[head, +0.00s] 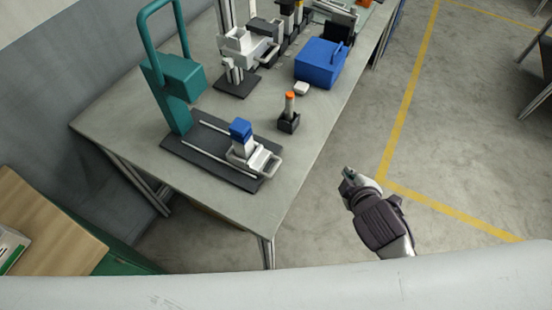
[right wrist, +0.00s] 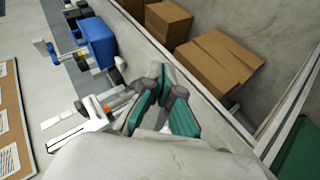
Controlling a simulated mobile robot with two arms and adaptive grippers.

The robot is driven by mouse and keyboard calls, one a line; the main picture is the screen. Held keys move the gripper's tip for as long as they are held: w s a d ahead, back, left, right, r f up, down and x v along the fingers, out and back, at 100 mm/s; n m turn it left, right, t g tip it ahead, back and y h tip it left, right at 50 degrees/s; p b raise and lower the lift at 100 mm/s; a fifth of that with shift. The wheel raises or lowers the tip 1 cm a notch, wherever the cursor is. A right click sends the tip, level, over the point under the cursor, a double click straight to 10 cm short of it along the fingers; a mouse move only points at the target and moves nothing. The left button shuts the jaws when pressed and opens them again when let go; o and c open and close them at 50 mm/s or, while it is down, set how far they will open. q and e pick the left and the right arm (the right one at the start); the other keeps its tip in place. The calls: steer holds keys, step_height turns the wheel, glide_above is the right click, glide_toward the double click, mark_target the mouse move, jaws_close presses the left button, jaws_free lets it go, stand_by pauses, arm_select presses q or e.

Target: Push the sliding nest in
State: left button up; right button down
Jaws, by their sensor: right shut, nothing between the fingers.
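The sliding nest (head: 252,158) is a pale carriage with a looped front handle. It sits near the right end of two rails on a dark base plate (head: 210,150), out from under the teal press (head: 175,85). A block with a blue top (head: 240,130) stands on the nest. My right gripper (head: 348,174) is shut and empty, off the table's right edge, apart from the nest and to its right. Its teal-padded fingers also show in the right wrist view (right wrist: 163,100). My left gripper is not in view.
On the table (head: 285,180), a dark holder with an orange-topped piece (head: 289,113) stands behind the nest, with a blue box (head: 320,63) farther back. Other fixtures stand at the back. Cardboard boxes (right wrist: 215,60) show in the wrist view.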

mark_target(265, 158)
steer(key=w+a+r+n+t+y, duration=0.2)
steer(key=w+a+r+n+y, duration=0.15)
steer(key=n, duration=0.55)
steer(key=w+a+r+n+t+y, duration=0.2)
steer(key=w+a+r+n+y, duration=0.15)
steer(key=n, duration=0.55)
steer(key=s+a+f+n+g+y, duration=0.35)
steer(key=f+n+g+y, duration=0.3)
steer(key=n, duration=1.15)
steer(key=shift+g, duration=0.25)
steer(key=p+x, duration=0.1)
steer(key=x, duration=0.3)
steer(key=f+p+x, duration=0.1)
steer(key=p+x, duration=0.1)
steer(key=x, duration=0.1)
steer(key=shift+a+f, duration=0.1)
steer(key=shift+a, duration=0.2)
steer(key=shift+w+a+f, duration=0.15)
steer(key=shift+a+f, duration=0.05)
steer(key=shift+a, duration=0.15)
